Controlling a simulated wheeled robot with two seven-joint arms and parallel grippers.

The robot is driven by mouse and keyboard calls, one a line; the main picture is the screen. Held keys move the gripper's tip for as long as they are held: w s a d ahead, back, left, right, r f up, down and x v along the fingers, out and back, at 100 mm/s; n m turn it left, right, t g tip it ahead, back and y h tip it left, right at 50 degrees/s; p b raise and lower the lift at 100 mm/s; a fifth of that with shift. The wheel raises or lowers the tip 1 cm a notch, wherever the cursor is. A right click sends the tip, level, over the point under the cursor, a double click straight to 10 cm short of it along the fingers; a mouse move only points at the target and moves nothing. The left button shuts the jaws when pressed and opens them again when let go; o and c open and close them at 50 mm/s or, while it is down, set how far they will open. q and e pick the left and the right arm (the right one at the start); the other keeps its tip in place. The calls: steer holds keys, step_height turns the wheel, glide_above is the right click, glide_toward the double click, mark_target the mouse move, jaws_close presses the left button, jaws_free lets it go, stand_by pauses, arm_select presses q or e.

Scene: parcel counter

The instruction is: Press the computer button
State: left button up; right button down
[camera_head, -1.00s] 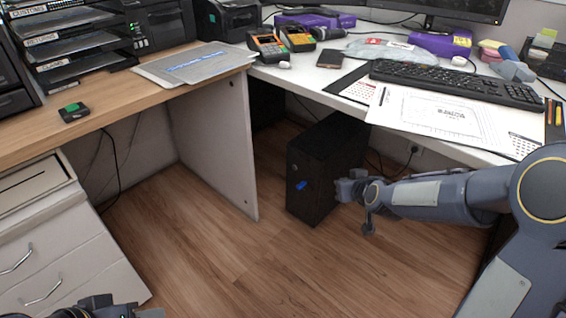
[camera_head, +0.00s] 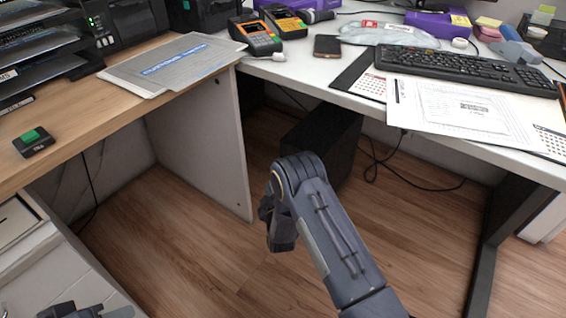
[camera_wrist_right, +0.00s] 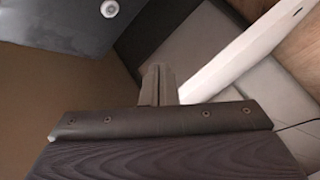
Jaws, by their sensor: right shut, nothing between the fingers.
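The computer (camera_head: 328,132) is a black tower standing on the floor under the white desk. My right wrist and forearm cover its front in the head view, so its button is hidden there. My right gripper (camera_head: 281,238) is in front of the tower, tilted downward, shut and empty. Its closed fingers also show in the right wrist view (camera_wrist_right: 158,84). That view has a small round silver fitting (camera_wrist_right: 109,8) on a dark panel, apart from the fingers; I cannot tell whether it is the button. My left gripper (camera_head: 88,312) is partly cut off at the lower left.
The wooden counter's white side panel (camera_head: 200,145) stands left of the tower. The white desk (camera_head: 300,72) overhangs it and carries a keyboard (camera_head: 465,68) and papers. Cables (camera_head: 400,165) hang behind. Wooden floor (camera_head: 190,260) is clear in front.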

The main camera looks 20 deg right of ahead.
stand_by(0.3)
steer(key=w+d, duration=0.5)
steer(key=d, duration=0.2)
steer(key=shift+w, duration=0.2)
steer(key=shift+d, duration=0.1)
stand_by(2.0)
steer(key=shift+w+d, duration=0.2)
steer(key=shift+w, duration=0.05)
steer(key=shift+w+d+r, duration=0.1)
steer(key=shift+w+d, duration=0.25)
steer(key=shift+d, duration=0.15)
stand_by(1.0)
steer(key=shift+s+a, duration=0.55)
steer(key=shift+a, duration=0.15)
steer(key=shift+s+a+p, duration=0.15)
steer(key=shift+s+a, duration=0.65)
steer(key=shift+a, duration=0.2)
steer(key=shift+s+a+p, duration=0.15)
steer(key=shift+s+a, duration=0.6)
steer(key=shift+a, duration=0.25)
